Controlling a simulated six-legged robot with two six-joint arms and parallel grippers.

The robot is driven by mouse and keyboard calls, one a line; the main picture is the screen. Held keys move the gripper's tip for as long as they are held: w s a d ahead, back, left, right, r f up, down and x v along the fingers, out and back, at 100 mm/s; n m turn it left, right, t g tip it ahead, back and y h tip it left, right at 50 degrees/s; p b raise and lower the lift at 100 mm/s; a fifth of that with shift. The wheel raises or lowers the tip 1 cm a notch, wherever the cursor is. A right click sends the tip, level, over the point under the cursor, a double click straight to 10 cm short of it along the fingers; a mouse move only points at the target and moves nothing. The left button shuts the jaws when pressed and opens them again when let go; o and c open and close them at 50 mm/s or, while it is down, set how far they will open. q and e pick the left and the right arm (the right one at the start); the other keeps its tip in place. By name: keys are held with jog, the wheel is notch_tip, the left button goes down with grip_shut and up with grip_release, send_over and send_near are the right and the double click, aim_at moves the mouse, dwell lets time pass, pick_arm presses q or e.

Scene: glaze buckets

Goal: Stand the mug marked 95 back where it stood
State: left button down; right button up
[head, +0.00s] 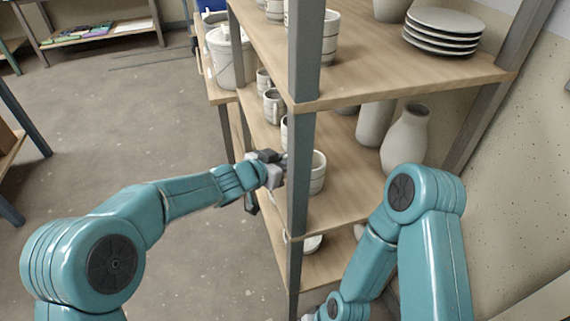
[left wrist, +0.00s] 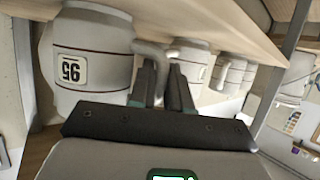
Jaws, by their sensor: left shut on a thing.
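The mug marked 95 (left wrist: 85,55) is pale with a brown line and a number label; it appears upside down in the left wrist view. In the head view the mug (head: 318,173) is at the middle shelf (head: 345,195), partly hidden by the grey post. My left gripper (head: 275,172) is at its left side, shut on the mug's handle; its fingers (left wrist: 164,85) are around the handle in the left wrist view. I cannot tell whether the mug's base touches the shelf. My right gripper is out of view below the frame.
The grey front post (head: 300,130) stands close beside my left gripper. Several mugs (head: 273,106) line the shelf farther back. Vases (head: 406,140) stand behind on the right, and stacked plates (head: 442,30) on the board above. A bucket (head: 230,58) stands beyond; the floor at left is clear.

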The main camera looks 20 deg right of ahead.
pick_arm(q)
jog(key=c, duration=1.1)
grip_release()
jog(key=shift+w+f, duration=0.1)
jog(key=shift+r, duration=0.2)
jog(key=v, duration=1.1)
jog(key=s+a+f+n+g+y, duration=0.1)
jog(key=s+a+f+n, duration=0.2)
jog(key=f, duration=0.4)
jog(key=s+a+f+n+y+p, duration=0.1)
jog(key=s+a+f+n+y, duration=0.1)
jog(key=a+f, duration=0.35)
jog(key=s+a+f+n+g+y, duration=0.1)
jog(key=s+a+f+n, duration=0.15)
jog(key=f, duration=0.55)
jog(key=s+a+f+n+g+y, duration=0.1)
jog(key=s+a+f+g, duration=0.1)
jog(key=s+f, duration=0.2)
jog(key=s+a+f+n+g+y, duration=0.1)
jog(key=s+a+f+n, duration=0.1)
jog(key=s, duration=0.7)
jog(key=s+a+f+n+g+y, duration=0.1)
jog(key=s+a+f+n+g, duration=0.1)
jog(key=s+f, duration=0.4)
jog(key=shift+s+a+f+g, duration=0.1)
jog(key=shift+s+a+g, duration=0.05)
jog(key=shift+a, duration=0.3)
jog(key=shift+s+a+f+g, duration=0.1)
jog(key=shift+s+a+g, duration=0.05)
jog(key=shift+a, duration=0.3)
